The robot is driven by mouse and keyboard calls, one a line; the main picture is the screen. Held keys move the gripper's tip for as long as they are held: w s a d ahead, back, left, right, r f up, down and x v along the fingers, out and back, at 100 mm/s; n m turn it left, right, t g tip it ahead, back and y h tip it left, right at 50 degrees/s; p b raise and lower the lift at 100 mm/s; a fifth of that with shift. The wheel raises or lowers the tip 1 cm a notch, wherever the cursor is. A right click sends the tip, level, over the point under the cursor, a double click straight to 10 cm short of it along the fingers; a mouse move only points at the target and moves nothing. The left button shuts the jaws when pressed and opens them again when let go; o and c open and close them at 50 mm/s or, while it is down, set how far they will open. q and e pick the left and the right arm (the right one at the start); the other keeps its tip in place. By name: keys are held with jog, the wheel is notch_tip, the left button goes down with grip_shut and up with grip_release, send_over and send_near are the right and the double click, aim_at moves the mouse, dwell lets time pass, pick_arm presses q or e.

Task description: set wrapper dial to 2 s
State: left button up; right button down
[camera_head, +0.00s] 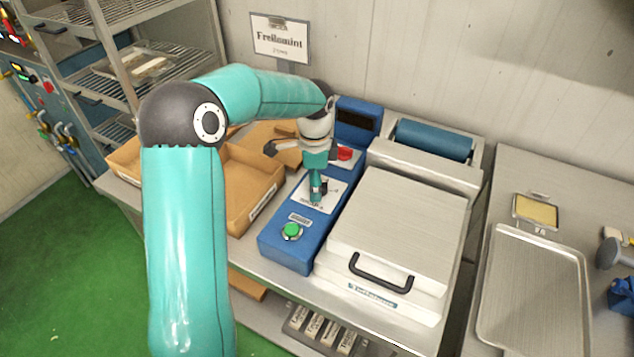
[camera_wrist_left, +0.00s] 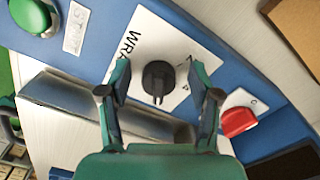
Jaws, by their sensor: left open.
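The wrapper dial is a black knob (camera_wrist_left: 158,80) on a white plate (camera_wrist_left: 150,45) lettered "WRA…" in the left wrist view. The plate sits on the blue control box (camera_head: 288,243), which also shows in the left wrist view (camera_wrist_left: 205,30). My left gripper (camera_head: 316,194) is over the plate, pointing down. In the left wrist view its fingers (camera_wrist_left: 160,82) stand apart on either side of the knob, with a gap to it. In the head view the gripper mostly hides the knob. The scale marks are too small to read. My right gripper is not in view.
A green button (camera_head: 291,231) is at the near end of the box, and a red knob (camera_head: 344,153) is behind the plate. A wrapping machine with a metal lid (camera_head: 400,225) stands right of the box. Cardboard trays (camera_head: 245,190) stand left.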

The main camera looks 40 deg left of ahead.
pick_arm(q)
jog(key=c, duration=1)
jog(key=shift+d, duration=0.2)
jog(key=shift+c, duration=0.6)
jog(key=shift+a, duration=0.15)
